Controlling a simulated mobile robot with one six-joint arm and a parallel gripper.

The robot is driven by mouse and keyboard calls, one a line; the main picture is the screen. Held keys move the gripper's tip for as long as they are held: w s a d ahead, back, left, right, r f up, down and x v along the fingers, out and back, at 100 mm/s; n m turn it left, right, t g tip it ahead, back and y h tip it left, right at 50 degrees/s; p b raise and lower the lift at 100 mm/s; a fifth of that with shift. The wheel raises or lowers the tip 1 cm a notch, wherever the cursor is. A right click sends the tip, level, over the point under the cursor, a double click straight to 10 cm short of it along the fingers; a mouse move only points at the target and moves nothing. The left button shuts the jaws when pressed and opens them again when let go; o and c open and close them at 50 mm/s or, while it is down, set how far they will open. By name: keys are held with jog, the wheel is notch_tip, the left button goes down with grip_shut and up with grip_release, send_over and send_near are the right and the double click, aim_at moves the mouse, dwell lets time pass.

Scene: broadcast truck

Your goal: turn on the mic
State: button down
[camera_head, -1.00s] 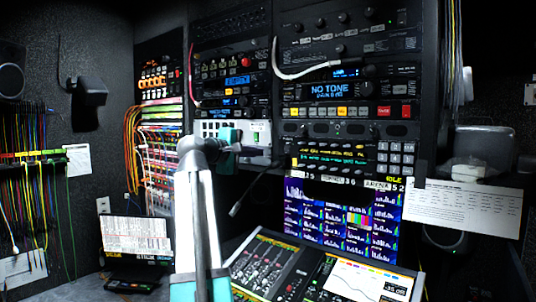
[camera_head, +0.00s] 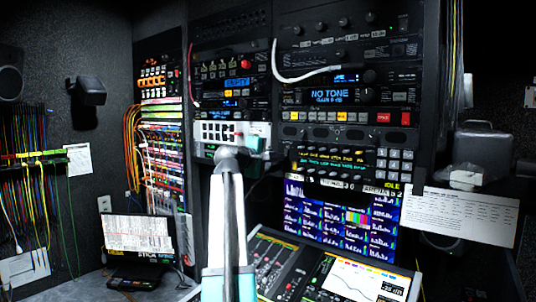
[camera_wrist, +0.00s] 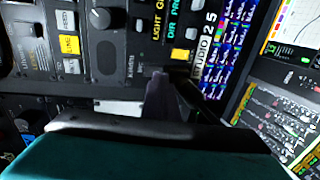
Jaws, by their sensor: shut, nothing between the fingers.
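An intercom panel (camera_head: 335,158) with lit labels and small keys sits in the right rack, above the monitor wall. Part of it shows close up and turned sideways in the wrist view, with a dark knob (camera_wrist: 100,18), lit yellow buttons (camera_wrist: 180,54) and small lettering too blurred to read surely. I cannot pick out the mic or its switch for certain; my arm covers the area at the panel's left. My gripper (camera_wrist: 165,95) is shut and empty, its dark fingers pointing at the panel's edge. I cannot tell whether they touch it. In the head view its fingertips are hidden behind my wrist.
The multi-picture monitor (camera_head: 340,220) is below the panel, with a mixing console (camera_head: 275,262) and a waveform screen (camera_head: 365,278) beneath. A laptop (camera_head: 140,238) stands at left. A paper sheet (camera_head: 460,213) and patch cables (camera_head: 160,150) flank the racks.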

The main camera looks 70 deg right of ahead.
jog(key=shift+p+x, duration=0.3)
jog(key=shift+x, duration=0.65)
